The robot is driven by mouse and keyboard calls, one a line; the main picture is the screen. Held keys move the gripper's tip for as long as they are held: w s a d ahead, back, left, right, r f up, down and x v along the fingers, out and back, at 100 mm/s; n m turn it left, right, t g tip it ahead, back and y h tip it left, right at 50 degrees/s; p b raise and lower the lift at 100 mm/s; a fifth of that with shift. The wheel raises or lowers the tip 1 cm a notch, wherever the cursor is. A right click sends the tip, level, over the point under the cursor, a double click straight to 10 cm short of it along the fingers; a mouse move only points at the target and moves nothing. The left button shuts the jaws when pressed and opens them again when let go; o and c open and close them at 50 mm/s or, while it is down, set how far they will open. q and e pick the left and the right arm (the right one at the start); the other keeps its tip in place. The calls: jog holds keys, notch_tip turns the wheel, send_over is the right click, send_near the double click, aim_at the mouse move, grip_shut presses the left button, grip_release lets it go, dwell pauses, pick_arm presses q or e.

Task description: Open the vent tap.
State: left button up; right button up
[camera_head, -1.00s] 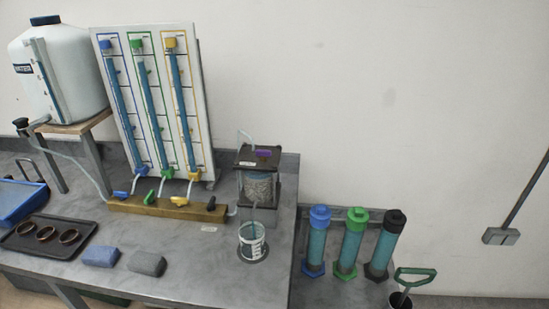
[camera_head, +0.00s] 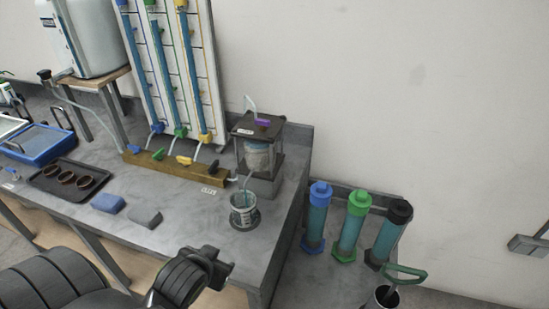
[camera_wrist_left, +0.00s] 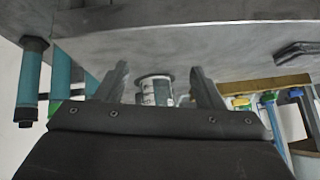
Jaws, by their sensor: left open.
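A purple tap handle (camera_head: 263,122), which looks like the vent tap, sits on the dark top plate of the clear cell (camera_head: 258,155). A pale tube rises beside it. My left gripper (camera_head: 218,266) is open and empty near the bench's front edge, well below and in front of the cell. In the left wrist view the open fingers (camera_wrist_left: 163,85) frame the measuring beaker (camera_wrist_left: 155,90), which stands beyond them. The purple handle cannot be made out in that view. My right gripper is not in view.
The beaker (camera_head: 244,210) stands in front of the cell. A wooden manifold (camera_head: 150,165) with coloured taps lies left of it, below the tube board (camera_head: 200,60). Blue (camera_head: 107,203) and grey (camera_head: 145,218) blocks lie on the bench. Capped cylinders (camera_head: 351,225) stand at right.

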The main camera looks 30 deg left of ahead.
pick_arm(q)
jog(key=w+a+r+t+y, duration=0.15)
jog(key=w+r+t, duration=0.25)
jog(key=w+r, duration=0.4)
jog(key=n+t, duration=0.1)
jog(key=t, duration=0.5)
send_near(261, 121)
jog(key=shift+h, duration=0.45)
jog(key=p+x, duration=0.4)
jog(key=x, duration=0.8)
jog(key=shift+w+a+r, duration=0.15)
jog(key=shift+a, duration=0.05)
